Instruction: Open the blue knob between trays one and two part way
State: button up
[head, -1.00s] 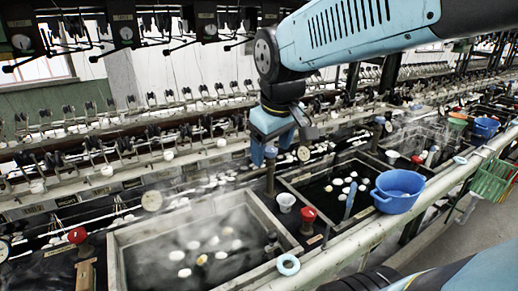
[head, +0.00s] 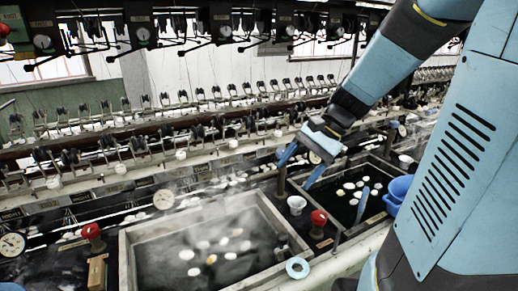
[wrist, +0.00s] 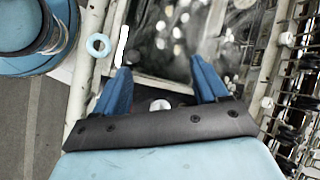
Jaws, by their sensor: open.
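My gripper (head: 294,176) is open, its two blue fingers pointing down above the strip between two dark water trays. The near tray (head: 131,250) is at the centre and the other tray (head: 372,160) is to its right. A dark upright post (head: 281,181) stands between them, close to the left fingertip. The blue knob cannot be told apart from the blue finger there. In the wrist view the gripper (wrist: 160,64) is open and empty, with no blue knob clearly visible between the fingers.
Another red knob (head: 91,231) is at left. A pale blue ring (head: 297,268) lies on the front rail. A blue basin (head: 398,188) is partly hidden by my arm.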

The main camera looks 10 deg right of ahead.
jog(key=w+d+f+m+t+y, duration=0.1)
jog(key=w+d+f+m+y, duration=0.15)
jog(key=w+m, duration=0.2)
jog(key=w+d+f+m+t+y, duration=0.1)
jog(key=w+d+m+y, duration=0.15)
jog(key=w+y, duration=0.2)
jog(key=m+t+y, duration=0.2)
jog(key=m+t, duration=0.5)
jog(key=m, duration=0.1)
send_near(277, 150)
jog(key=x, duration=1)
jog(key=shift+f, duration=0.15)
jog(key=c, duration=1)
jog(key=shift+o, duration=0.2)
